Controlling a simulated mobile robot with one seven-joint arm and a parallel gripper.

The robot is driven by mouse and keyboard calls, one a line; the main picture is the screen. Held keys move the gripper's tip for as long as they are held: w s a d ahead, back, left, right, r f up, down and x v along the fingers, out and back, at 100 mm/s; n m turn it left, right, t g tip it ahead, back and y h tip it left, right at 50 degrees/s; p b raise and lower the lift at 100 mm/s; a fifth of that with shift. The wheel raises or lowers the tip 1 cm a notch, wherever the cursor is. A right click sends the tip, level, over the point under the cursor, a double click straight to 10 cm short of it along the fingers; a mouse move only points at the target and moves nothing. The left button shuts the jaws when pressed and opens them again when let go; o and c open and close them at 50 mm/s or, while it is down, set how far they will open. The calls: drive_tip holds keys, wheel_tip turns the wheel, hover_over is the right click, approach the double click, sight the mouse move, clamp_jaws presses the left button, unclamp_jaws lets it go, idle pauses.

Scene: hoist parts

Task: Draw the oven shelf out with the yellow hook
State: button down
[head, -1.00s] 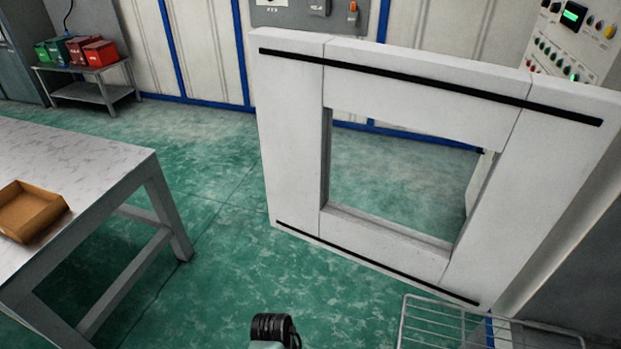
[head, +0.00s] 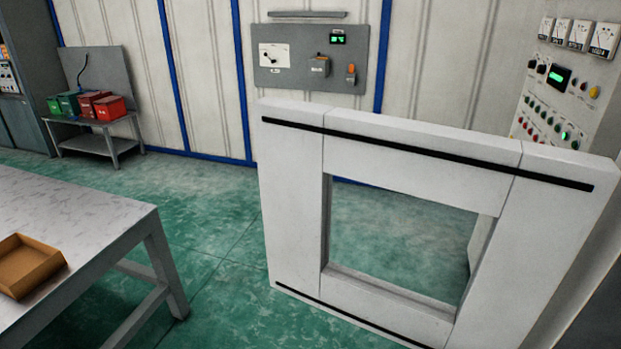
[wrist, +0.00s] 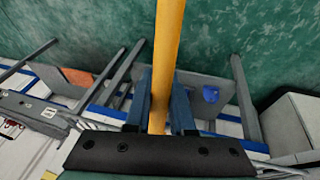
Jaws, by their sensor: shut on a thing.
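My gripper (wrist: 161,98) shows in the wrist view, with its dark blue fingers shut on a yellow rod (wrist: 168,40). The rod runs up past the top edge of the picture, so no hooked end shows. In the head view a white upright frame (head: 295,190) with a square opening and black strips stands right of centre; it may be the oven front. Through the opening I see green floor. No shelf shows clearly in either view now. My gripper is not in the head view, so its place relative to the frame cannot be told.
A grey-topped table (head: 75,215) with a brown tray (head: 50,268) stands at the left. A low stand (head: 110,132) with red and green boxes is at the back left. A control panel (head: 560,95) is at the right. Green floor (head: 215,230) is open between table and frame.

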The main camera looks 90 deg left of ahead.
drive_tip(key=shift+r+p, duration=2.85)
drive_tip(key=shift+r, duration=0.35)
drive_tip(key=shift+s+a+r, duration=0.3)
drive_tip(key=shift+s+a, duration=0.35)
drive_tip(key=shift+s, duration=0.9)
drive_tip(key=shift+s+a+r, duration=0.35)
drive_tip(key=shift+s+a, duration=0.3)
drive_tip(key=shift+s, duration=0.9)
drive_tip(key=shift+s+a+r, duration=0.3)
drive_tip(key=shift+s+a, duration=0.35)
drive_tip(key=shift+s, duration=0.9)
